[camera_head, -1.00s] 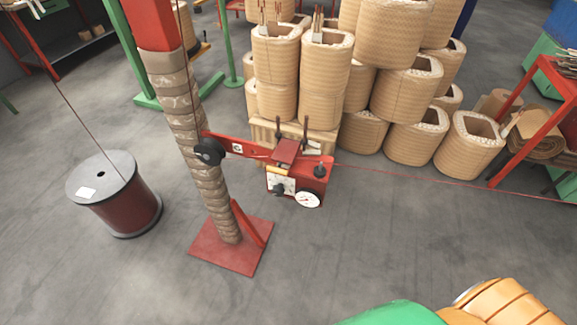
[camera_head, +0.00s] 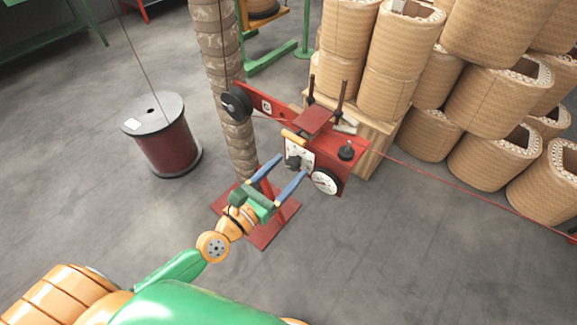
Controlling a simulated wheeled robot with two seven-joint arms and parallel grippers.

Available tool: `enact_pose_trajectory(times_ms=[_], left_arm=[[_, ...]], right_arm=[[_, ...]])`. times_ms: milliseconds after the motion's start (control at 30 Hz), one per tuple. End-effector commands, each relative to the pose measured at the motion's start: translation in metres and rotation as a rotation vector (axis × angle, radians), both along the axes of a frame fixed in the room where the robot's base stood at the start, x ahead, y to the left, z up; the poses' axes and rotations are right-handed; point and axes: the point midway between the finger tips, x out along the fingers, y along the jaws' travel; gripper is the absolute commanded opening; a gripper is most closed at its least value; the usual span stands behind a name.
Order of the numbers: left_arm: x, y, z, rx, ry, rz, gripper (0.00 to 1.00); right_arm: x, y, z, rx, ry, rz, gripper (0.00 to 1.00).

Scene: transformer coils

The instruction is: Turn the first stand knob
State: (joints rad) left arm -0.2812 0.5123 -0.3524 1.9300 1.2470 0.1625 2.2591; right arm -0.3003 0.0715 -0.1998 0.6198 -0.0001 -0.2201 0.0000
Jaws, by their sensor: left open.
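The wire stand has a red floor plate (camera_head: 268,237), a wrapped post (camera_head: 236,120) and a red tension unit (camera_head: 331,152). On the unit's white dial plate is a black knob (camera_head: 293,162). A round white gauge (camera_head: 325,181) sits beside it, and a second black knob (camera_head: 347,149) stands on top at the right. My left gripper (camera_head: 288,175) is open, its two blue fingers pointing at the dial-plate knob, one toward each side of it. Whether the fingers touch the knob, I cannot tell. My right gripper is out of view.
A dark red wire spool (camera_head: 165,145) stands on the floor at left. Wire runs from the unit to the right edge. Stacked tan coils (camera_head: 400,60) and a wooden pallet (camera_head: 376,137) stand close behind the unit. The front floor is clear.

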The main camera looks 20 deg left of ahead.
Motion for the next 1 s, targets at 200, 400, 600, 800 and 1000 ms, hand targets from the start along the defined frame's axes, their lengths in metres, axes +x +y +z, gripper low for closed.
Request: enact_pose_trajectory(times_ms=[200,400,600,800,1000], left_arm=[[0.0026,-0.0014,-0.0009,0.002,0.0,-0.001,0.71],[0.0026,-0.0011,-0.0009,0.002,0.0,-0.001,0.36],[0.0025,-0.001,-0.0009,0.002,0.0,-0.001,0.0],[0.0025,-0.001,-0.0007,0.019,-0.006,-0.001,0.0],[0.0025,-0.0011,-0.0003,0.101,-0.036,-0.001,0.0]], right_arm=[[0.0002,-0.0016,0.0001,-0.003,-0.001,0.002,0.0],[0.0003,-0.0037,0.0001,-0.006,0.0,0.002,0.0],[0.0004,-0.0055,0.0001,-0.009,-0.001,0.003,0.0],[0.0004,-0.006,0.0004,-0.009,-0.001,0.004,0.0],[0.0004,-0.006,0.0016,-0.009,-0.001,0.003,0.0]])
